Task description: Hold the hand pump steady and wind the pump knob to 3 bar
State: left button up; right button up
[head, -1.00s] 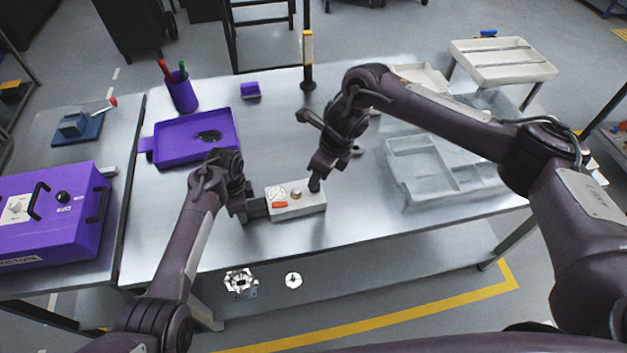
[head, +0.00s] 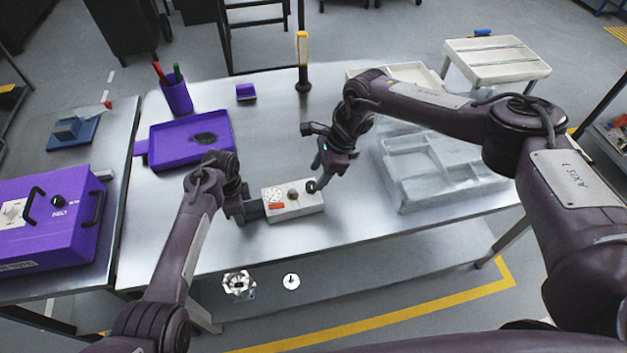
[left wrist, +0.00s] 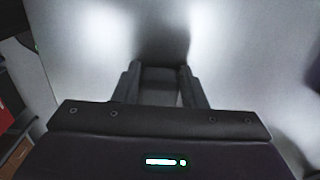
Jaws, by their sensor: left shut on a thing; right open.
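The hand pump (head: 308,207) is a small pale box on the metal table. Its top carries a round white dial (head: 272,196), a red-orange patch, a small dark round part (head: 293,194) and a black knob (head: 311,186) at the right end. The dial reading is too small to tell. My left gripper (head: 251,210) is shut on the dark block at the pump's left end; the left wrist view shows its fingers (left wrist: 160,88) around a dark piece. My right gripper (head: 319,180) is open, its fingertips close by the black knob; I cannot tell if they touch.
A purple tray (head: 160,158) and purple pen cup (head: 177,97) stand at the back left. A translucent divided tray (head: 405,202) lies right of the pump. The table's front edge is close below the pump.

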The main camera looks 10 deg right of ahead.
aim_at(312, 185)
jog(key=shift+x, duration=2.05)
jog(key=shift+c, duration=0.4)
jog(key=c, duration=0.9)
jog(key=shift+m, duration=0.4)
